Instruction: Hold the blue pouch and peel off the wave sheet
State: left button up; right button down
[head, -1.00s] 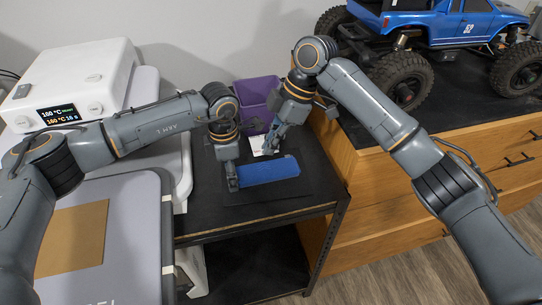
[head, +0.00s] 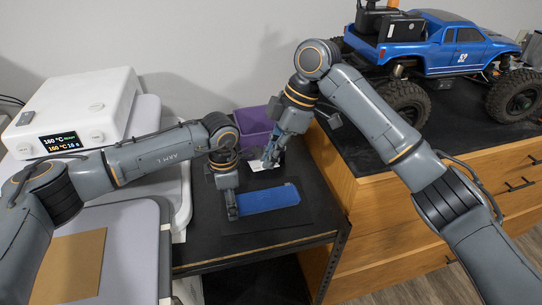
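The blue pouch (head: 272,197) lies flat on a dark mat on the low black table. My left gripper (head: 232,213) points down at the pouch's left end; its fingers look close together, but I cannot tell whether they pinch the pouch or only press on it. My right gripper (head: 268,163) points down behind the pouch, apart from it, over a small white sheet (head: 260,167). The gripper partly hides this sheet. I cannot tell whether its fingers touch it, or whether it is the wave sheet; no wave pattern is readable.
A purple bin (head: 254,122) stands behind the white sheet. A white machine with a temperature display (head: 61,142) and a grey press (head: 128,220) with a brown sheet (head: 70,262) are at left. A blue crawler truck (head: 440,50) stands on the wooden drawer cabinet (head: 440,190) at right.

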pick_arm(q)
jog(key=shift+f, duration=0.1)
jog(key=o, duration=1.2)
notch_tip(320, 180, up, 12)
jog(key=shift+r, duration=0.1)
